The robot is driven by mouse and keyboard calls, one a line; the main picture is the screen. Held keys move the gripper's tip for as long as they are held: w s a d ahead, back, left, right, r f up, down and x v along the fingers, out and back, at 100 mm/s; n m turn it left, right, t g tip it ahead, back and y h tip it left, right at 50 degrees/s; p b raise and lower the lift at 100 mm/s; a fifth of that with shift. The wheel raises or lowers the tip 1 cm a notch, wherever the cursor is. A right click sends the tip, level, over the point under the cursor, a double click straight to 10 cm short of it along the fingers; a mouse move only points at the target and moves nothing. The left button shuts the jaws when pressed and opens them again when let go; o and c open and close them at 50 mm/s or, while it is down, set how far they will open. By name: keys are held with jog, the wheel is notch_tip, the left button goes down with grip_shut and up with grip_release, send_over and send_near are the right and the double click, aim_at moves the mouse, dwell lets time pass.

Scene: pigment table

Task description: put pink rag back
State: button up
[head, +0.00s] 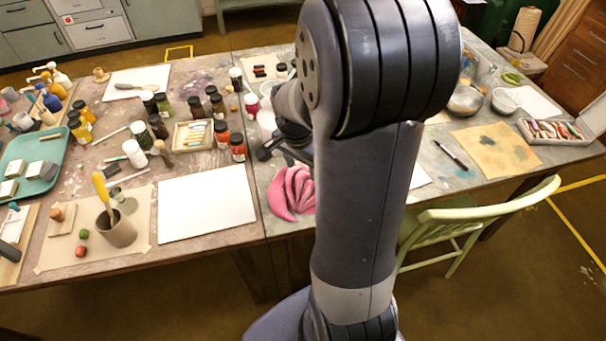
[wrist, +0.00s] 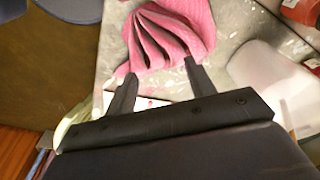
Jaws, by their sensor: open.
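The pink rag (head: 290,192) lies crumpled in folds near the front edge of the table, partly hidden behind my arm in the head view. In the wrist view the pink rag (wrist: 168,32) fans out just beyond my fingertips. My gripper (wrist: 158,78) is open, with its two fingers spread apart toward the near side of the rag and nothing held between them. I cannot tell whether the fingertips touch the rag. In the head view my gripper (head: 276,150) is mostly hidden by my arm, just above and behind the rag.
Several paint jars (head: 237,146) stand left of the gripper. A white sheet (head: 207,203) lies flat left of the rag. A pale green chair (head: 478,216) stands at the table's front right. A stained paper (head: 497,148) and a metal bowl (head: 466,101) are on the right.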

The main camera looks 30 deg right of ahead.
jog(key=shift+s+a+r, duration=0.1)
jog(key=shift+a+r, duration=0.05)
jog(key=shift+r, duration=1.05)
jog(key=shift+s+a+r, duration=0.1)
jog(key=shift+r, duration=1.05)
